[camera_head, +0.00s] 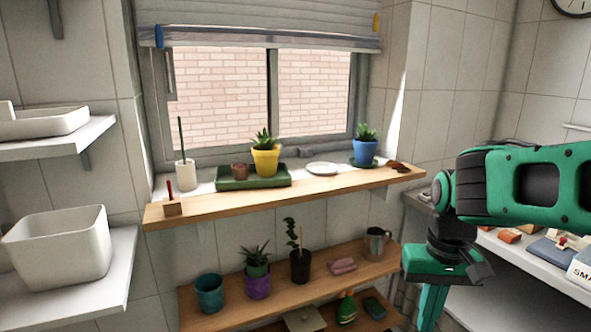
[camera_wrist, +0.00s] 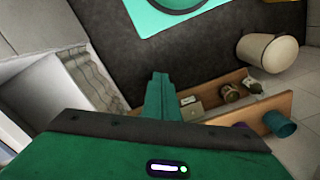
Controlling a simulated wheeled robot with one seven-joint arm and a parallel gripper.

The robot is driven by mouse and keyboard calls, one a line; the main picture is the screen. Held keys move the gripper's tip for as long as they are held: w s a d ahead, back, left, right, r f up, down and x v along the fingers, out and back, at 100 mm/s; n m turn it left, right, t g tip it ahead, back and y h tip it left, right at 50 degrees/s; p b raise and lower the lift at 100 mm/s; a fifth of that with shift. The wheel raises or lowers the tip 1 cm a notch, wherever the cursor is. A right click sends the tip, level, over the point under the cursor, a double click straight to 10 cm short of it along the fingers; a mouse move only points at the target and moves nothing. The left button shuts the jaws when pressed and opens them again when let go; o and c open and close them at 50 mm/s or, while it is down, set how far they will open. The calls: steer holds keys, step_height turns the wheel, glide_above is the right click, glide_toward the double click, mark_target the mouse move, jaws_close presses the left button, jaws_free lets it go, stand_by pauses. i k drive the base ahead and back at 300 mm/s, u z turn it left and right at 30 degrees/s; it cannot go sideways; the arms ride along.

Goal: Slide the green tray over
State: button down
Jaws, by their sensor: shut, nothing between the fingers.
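The green tray (camera_head: 225,184) sits on the wooden window sill (camera_head: 330,188), below the window. A yellow pot with a succulent (camera_head: 265,161) and a small brown pot (camera_head: 240,171) stand in it. My gripper (camera_head: 430,318) points down at the lower right, well to the right of the tray and lower than the sill. In the wrist view its fingers (camera_wrist: 160,80) are together and empty. The tray is not recognisable in the wrist view.
On the sill, a white holder (camera_head: 185,174) and a small block with a red stick (camera_head: 172,204) stand left of the tray. A white saucer (camera_head: 322,168) and a blue pot (camera_head: 364,153) are to its right. A lower shelf (camera_head: 215,318) holds several pots.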

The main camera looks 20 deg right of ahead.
mark_target(224, 180)
steer(key=k, duration=0.8)
steer(key=z, duration=0.6)
steer(key=i, duration=1.55)
steer(key=u, duration=0.4)
